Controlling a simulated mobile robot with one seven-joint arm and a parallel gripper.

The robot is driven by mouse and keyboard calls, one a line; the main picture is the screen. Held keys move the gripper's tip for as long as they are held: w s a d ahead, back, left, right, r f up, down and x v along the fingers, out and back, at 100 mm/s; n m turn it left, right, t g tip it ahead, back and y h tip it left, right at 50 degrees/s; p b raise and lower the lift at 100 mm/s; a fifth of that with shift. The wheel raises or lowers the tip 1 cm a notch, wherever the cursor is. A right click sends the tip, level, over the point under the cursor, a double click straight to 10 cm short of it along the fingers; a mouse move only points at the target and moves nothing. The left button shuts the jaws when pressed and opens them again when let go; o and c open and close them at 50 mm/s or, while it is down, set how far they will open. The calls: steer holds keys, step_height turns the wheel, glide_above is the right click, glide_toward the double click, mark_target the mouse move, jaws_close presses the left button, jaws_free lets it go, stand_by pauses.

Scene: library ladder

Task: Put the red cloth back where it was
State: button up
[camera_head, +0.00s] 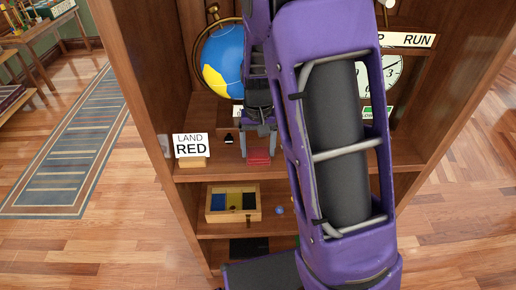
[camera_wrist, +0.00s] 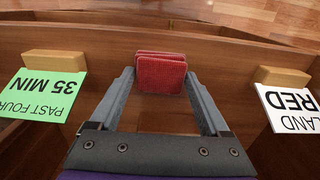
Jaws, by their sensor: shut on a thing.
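The red cloth (camera_head: 259,157) is a small folded square, hanging just below my gripper (camera_head: 259,131) at the front of the upper shelf in the head view. In the wrist view the red cloth (camera_wrist: 161,75) sits between the two fingertips of my gripper (camera_wrist: 159,82), one finger at each side, so my gripper is shut on it. It looks folded in layers. Whether its underside touches the shelf board is hard to tell.
A white "LAND RED" card (camera_head: 190,146) stands left of the cloth. A globe (camera_head: 222,62) and a clock (camera_head: 392,71) stand behind. A tray with coloured compartments (camera_head: 210,215) and a blue ball (camera_head: 280,210) are on the shelf below. A green card (camera_wrist: 44,93) shows in the wrist view.

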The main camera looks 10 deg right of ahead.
mark_target(258, 152)
steer(key=o, duration=1)
steer(key=shift+r, duration=0.1)
step_height(258, 152, up, 12)
steer(key=shift+p, duration=0.85)
